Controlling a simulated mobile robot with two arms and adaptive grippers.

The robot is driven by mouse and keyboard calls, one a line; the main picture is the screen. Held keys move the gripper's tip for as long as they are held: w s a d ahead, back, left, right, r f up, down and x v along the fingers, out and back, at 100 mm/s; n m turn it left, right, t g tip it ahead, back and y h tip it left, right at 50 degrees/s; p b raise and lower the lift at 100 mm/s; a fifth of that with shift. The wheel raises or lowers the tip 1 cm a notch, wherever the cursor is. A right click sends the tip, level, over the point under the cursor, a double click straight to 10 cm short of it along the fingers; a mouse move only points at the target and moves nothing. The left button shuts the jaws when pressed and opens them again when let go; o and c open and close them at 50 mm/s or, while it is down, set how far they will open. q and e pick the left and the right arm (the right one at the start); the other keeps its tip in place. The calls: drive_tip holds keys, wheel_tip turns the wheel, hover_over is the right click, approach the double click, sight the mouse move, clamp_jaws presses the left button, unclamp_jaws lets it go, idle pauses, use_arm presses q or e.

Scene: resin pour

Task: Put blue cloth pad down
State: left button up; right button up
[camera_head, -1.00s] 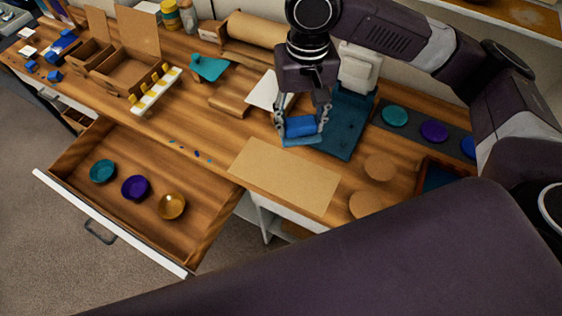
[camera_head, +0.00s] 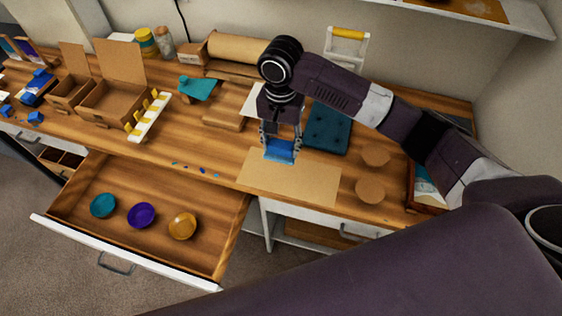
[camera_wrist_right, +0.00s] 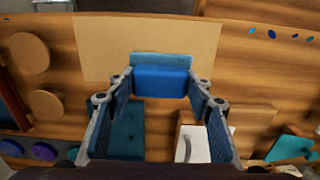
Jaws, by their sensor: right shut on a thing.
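The blue cloth pad (camera_head: 280,151) is between the fingers of my right gripper (camera_head: 281,143), which is shut on it. In the head view, the pad appears over the upper edge of the tan sheet (camera_head: 305,184) on the bench. It also shows in the right wrist view (camera_wrist_right: 161,81), between the fingertips and overlapping the edge of the sheet (camera_wrist_right: 105,40). I cannot tell whether the pad touches the surface. My left gripper is not in view.
A dark teal tufted mat (camera_head: 327,128) lies behind and right of the gripper. Two round tan discs (camera_head: 370,190) lie right of the sheet. An open drawer (camera_head: 125,255) holding three small bowls juts out at the left front. Cardboard boxes (camera_head: 112,100) stand farther left.

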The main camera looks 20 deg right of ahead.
sight(280, 144)
wheel_tip(280, 144, down, 5)
drive_tip(key=shift+a, duration=0.1)
wheel_tip(280, 144, down, 4)
drive_tip(key=shift+p, duration=0.4)
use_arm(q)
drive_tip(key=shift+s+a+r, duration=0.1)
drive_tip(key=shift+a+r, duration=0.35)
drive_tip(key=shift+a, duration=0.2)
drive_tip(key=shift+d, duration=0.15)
use_arm(e)
drive_tip(key=shift+f, duration=0.1)
drive_tip(key=o, duration=1.2)
drive_tip(key=shift+o, duration=0.2)
wheel_tip(280, 144, up, 12)
drive_tip(key=shift+r+b, duration=0.1)
drive_tip(key=shift+b, duration=0.55)
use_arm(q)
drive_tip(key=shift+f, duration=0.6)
